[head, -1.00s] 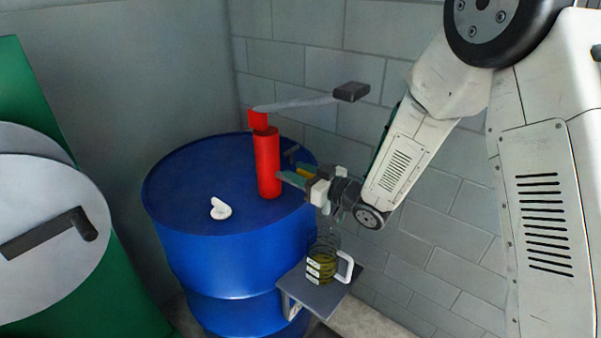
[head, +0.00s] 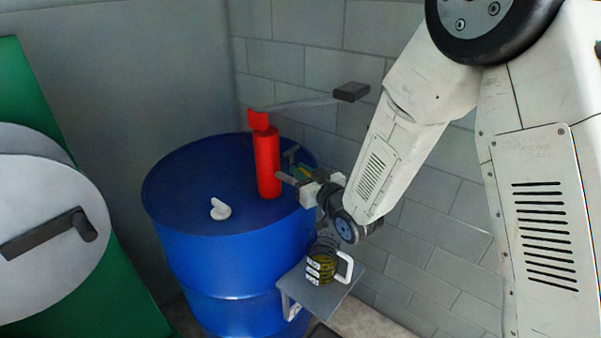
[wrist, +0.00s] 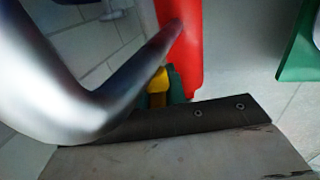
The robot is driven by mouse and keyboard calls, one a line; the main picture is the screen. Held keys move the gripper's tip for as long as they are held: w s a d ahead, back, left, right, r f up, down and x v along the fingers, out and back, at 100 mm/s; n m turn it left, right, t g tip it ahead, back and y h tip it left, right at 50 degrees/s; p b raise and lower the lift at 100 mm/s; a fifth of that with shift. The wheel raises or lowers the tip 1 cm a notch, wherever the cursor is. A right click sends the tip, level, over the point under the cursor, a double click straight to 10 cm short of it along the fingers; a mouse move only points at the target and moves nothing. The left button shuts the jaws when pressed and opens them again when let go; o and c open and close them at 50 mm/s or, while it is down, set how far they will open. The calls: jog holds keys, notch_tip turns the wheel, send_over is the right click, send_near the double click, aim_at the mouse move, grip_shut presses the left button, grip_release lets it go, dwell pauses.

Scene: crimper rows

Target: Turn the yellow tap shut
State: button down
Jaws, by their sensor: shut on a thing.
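The yellow tap (wrist: 158,85) shows as a small yellow piece beside the red pump in the wrist view, partly hidden by the grey spout pipe (wrist: 120,95) and my gripper. In the head view only a speck of the yellow tap (head: 299,172) shows among my fingers. My gripper (head: 301,176) is shut on it, just right of the red pump (head: 267,163). In the wrist view a green fingertip pad touches or nearly touches the yellow, and a dark finger of my gripper (wrist: 175,90) lies below. The handle's exact angle is hidden.
The pump stands on a blue drum (head: 225,262), its long lever (head: 300,103) reaching right towards the wall. A glass jug (head: 322,262) with yellowish liquid stands on a small shelf (head: 315,292) below my wrist. A white cap (head: 220,209) lies on the drum.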

jog(key=m+t+h, duration=0.1)
jog(key=m+h, duration=0.1)
jog(key=m+t+h, duration=0.1)
jog(key=h, duration=0.2)
jog(key=shift+d+m, duration=0.15)
jog(key=shift+m, duration=0.25)
jog(key=m+h, duration=0.2)
jog(key=h, duration=0.1)
jog(key=m+h, duration=0.2)
jog(key=h, duration=0.2)
jog(key=d+m+h, duration=0.1)
jog(key=m+h, duration=0.2)
jog(key=h, duration=0.1)
jog(key=shift+d+m+g+h, duration=0.2)
jog(key=shift+m+g+h, duration=0.55)
jog(key=shift+h, duration=0.45)
jog(key=shift+d+m+g+h, duration=0.15)
jog(key=shift+m+g+h, duration=0.4)
jog(key=shift+m+h, duration=0.55)
jog(key=shift+h, duration=0.4)
jog(key=c, duration=1.4)
grip_release()
jog(key=shift+c, duration=0.2)
jog(key=shift+s, duration=0.15)
jog(key=v, duration=0.7)
jog(key=shift+s+a, duration=0.2)
jog(key=shift+a, duration=0.05)
